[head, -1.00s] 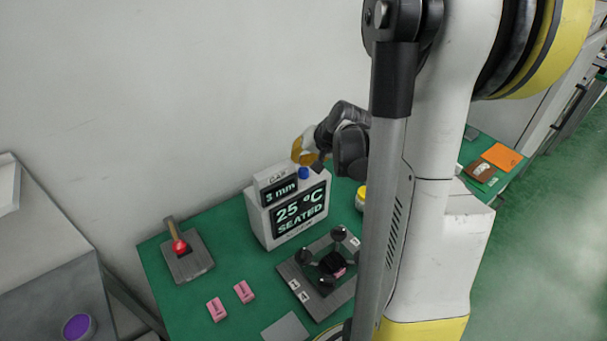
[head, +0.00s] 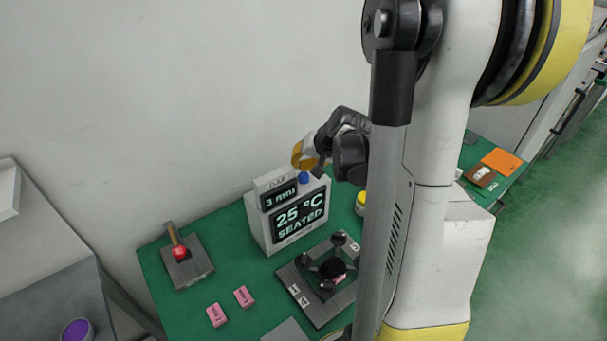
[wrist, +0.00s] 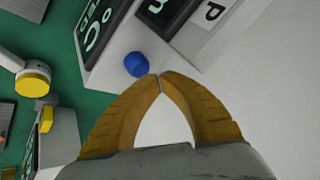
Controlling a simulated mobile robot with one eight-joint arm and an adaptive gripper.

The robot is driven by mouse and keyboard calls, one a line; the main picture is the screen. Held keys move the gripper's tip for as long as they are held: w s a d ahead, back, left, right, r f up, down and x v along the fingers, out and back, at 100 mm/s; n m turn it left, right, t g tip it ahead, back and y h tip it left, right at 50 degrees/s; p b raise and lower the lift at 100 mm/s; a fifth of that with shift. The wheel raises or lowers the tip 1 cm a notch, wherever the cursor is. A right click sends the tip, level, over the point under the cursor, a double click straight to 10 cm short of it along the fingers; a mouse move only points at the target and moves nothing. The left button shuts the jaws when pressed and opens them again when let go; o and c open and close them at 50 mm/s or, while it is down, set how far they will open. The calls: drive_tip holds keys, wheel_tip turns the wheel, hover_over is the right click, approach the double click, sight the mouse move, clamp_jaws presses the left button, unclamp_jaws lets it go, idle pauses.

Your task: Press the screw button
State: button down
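A blue round button (head: 303,179) sits on top of the white display box (head: 258,235), whose screens read 3 mm and 25 °C SEATED. I cannot read a label that names it the screw button. My gripper (head: 304,162) is just above the button in the head view. In the wrist view the blue button (wrist: 138,64) lies just left of the tips of my gripper (wrist: 159,76). The two amber fingertips meet with nothing between them. I cannot tell whether they touch the button.
A red-knobbed lever (head: 180,252) stands on a grey plate at the left. Two pink blocks (head: 244,296) and a dark fixture with several black knobs (head: 332,268) are on the green table (head: 190,308). A yellow-topped part (wrist: 33,78) is left of my gripper.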

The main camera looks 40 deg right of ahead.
sight(300, 173)
idle(0.3)
drive_tip(key=shift+f+b, duration=0.45)
drive_tip(key=shift+b, duration=0.05)
drive_tip(key=shift+f+b, duration=0.5)
drive_tip(key=shift+f, duration=0.05)
idle(0.6)
drive_tip(key=shift+r+p, duration=0.75)
drive_tip(key=shift+r, duration=0.25)
drive_tip(key=shift+r+p, duration=1.9)
drive_tip(key=shift+r, duration=0.65)
drive_tip(key=shift+f, duration=0.1)
